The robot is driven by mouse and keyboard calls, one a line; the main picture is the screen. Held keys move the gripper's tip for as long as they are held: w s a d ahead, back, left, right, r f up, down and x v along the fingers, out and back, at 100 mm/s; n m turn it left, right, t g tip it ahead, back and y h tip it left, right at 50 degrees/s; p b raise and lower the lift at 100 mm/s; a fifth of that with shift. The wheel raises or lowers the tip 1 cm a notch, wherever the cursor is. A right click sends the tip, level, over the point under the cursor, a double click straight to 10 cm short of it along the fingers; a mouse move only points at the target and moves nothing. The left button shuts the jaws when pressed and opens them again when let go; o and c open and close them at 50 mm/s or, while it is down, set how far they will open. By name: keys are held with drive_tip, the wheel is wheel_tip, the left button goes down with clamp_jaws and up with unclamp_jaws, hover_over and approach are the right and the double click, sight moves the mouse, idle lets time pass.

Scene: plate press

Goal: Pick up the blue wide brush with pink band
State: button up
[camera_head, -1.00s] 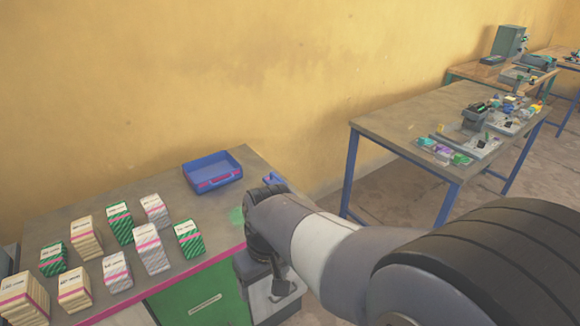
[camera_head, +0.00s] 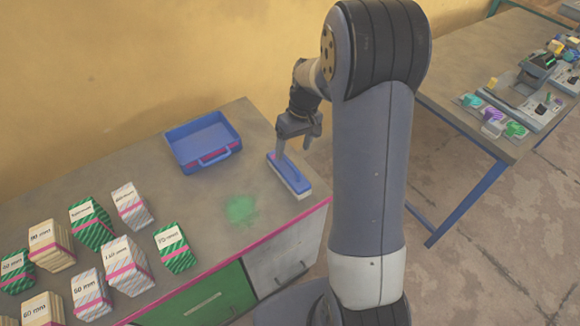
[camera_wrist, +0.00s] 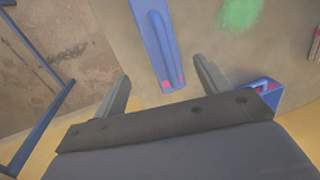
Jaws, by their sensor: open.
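The blue wide brush (camera_head: 297,184) lies on the grey workbench near its right edge, with a blue handle bar on top and pale bristles below. In the wrist view the brush (camera_wrist: 156,40) runs lengthwise, with pink marks at its near end. My gripper (camera_head: 296,143) is open and empty, over the far end of the brush. In the wrist view its two fingers (camera_wrist: 163,70) stand apart, one to each side of the brush's near end. I cannot tell how high the fingertips are above it.
A blue tray (camera_head: 228,156) stands left of the brush, near the wall. A green powder patch (camera_head: 241,209) lies on the bench. Several striped and cream brick stacks (camera_head: 126,265) fill the left. Another table (camera_head: 462,98) stands right, beyond a floor gap.

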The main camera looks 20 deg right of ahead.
sight(288, 168)
drive_tip(key=shift+a+f, duration=0.15)
drive_tip(key=shift+f, duration=0.7)
drive_tip(key=shift+s+a+f+p, duration=0.1)
drive_tip(key=shift+a+f+p, duration=0.1)
drive_tip(key=shift+f, duration=0.65)
drive_tip(key=shift+s+a+f+p, duration=0.15)
drive_tip(key=shift+a+f+p, duration=0.1)
drive_tip(key=shift+f, duration=0.6)
drive_tip(key=shift+s+a+f+p, duration=0.1)
drive_tip(key=shift+a+f+p, duration=0.1)
drive_tip(key=shift+f, duration=0.65)
drive_tip(key=shift+c, duration=0.5)
drive_tip(key=c, duration=1)
wheel_tip(288, 168, up, 10)
drive_tip(key=shift+r+b, duration=0.1)
drive_tip(key=shift+b, duration=0.45)
